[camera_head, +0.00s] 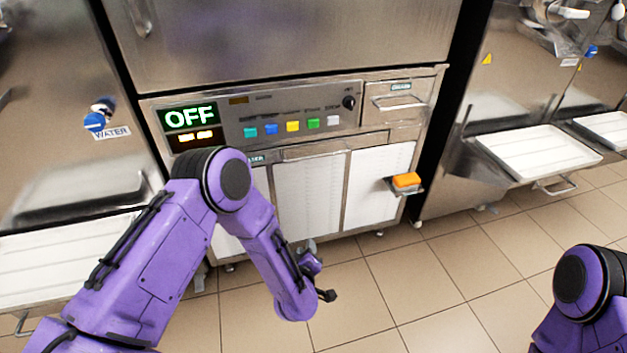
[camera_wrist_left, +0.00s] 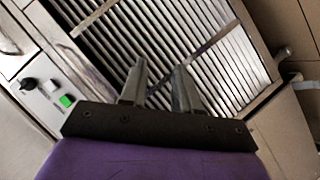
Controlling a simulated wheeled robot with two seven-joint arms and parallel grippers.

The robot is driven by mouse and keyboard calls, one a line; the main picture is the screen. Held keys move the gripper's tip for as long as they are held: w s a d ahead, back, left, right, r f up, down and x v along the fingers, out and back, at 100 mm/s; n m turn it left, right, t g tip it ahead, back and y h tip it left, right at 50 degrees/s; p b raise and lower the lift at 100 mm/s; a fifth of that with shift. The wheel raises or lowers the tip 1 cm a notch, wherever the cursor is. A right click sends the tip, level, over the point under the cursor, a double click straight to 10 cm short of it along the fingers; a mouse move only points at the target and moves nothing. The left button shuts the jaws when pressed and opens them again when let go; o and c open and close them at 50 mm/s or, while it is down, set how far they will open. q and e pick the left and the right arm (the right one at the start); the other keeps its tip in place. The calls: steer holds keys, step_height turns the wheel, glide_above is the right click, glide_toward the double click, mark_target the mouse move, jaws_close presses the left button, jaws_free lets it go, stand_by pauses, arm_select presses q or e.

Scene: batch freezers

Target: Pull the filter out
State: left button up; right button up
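The freezer's lower front has pale, finely slatted panels (camera_head: 375,187) under a long metal strip (camera_head: 335,147). A small label ending in "TER" sits at the strip's left end, partly hidden by my left arm. In the left wrist view a slatted metal grille (camera_wrist_left: 195,25) fills the upper middle, with a thin bar (camera_wrist_left: 200,52) crossing it; this looks like the filter. My left gripper (camera_wrist_left: 160,72) points at the grille with its two fingers apart and nothing seen between them. In the head view the left gripper (camera_head: 318,277) is low before the panels. My right gripper is out of view.
The control panel (camera_head: 290,122) reads OFF and has coloured buttons and a black knob. An orange block (camera_head: 406,180) sits on a small ledge at right. White trays (camera_head: 537,155) flank the machine. Tiled floor (camera_head: 450,270) is clear in front.

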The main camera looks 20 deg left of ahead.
arm_select(q)
steer(key=w+d+n+t+y+b, duration=0.2)
steer(key=w+n+t+b, duration=0.15)
steer(key=w, duration=0.55)
steer(key=n+y+b, duration=0.6)
steer(key=n, duration=0.3)
glide_toward(318, 156)
steer(key=b+x, duration=0.1)
steer(key=x, duration=0.9)
steer(key=shift+w+f, duration=0.15)
steer(key=shift+w, duration=0.1)
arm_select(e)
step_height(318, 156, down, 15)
arm_select(q)
jaws_close()
